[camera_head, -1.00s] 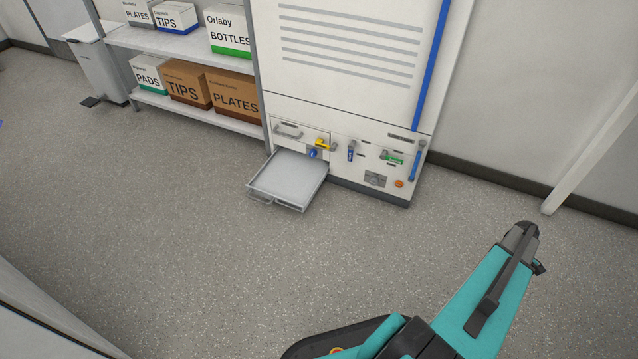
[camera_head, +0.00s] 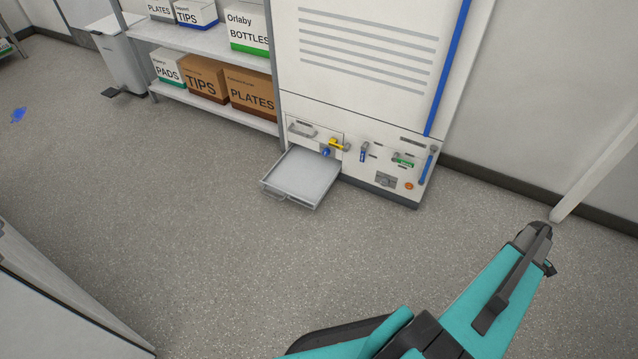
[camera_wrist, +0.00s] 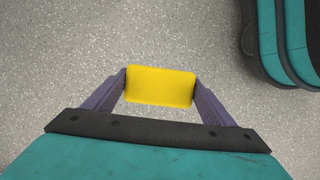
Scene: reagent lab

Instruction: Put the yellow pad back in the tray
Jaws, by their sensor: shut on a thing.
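The yellow pad (camera_wrist: 160,87) is a small yellow block in the wrist view, held between the two purple fingers of my gripper (camera_wrist: 160,90), with floor behind it. The head view shows my arm at the lower right, but the pad is hidden there. The tray (camera_head: 302,178) is a shallow, light grey pull-out tray with a front handle. It sticks out low from the white cabinet, and its visible surface looks empty. My gripper is well apart from it, to its right and nearer the camera.
The white cabinet (camera_head: 357,60) has coloured valves and handles low on its front. A shelf (camera_head: 215,108) with labelled boxes stands left of it, then a white bin (camera_head: 120,58). A blue patch (camera_head: 18,115) lies on the floor at far left. The speckled floor before the tray is clear.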

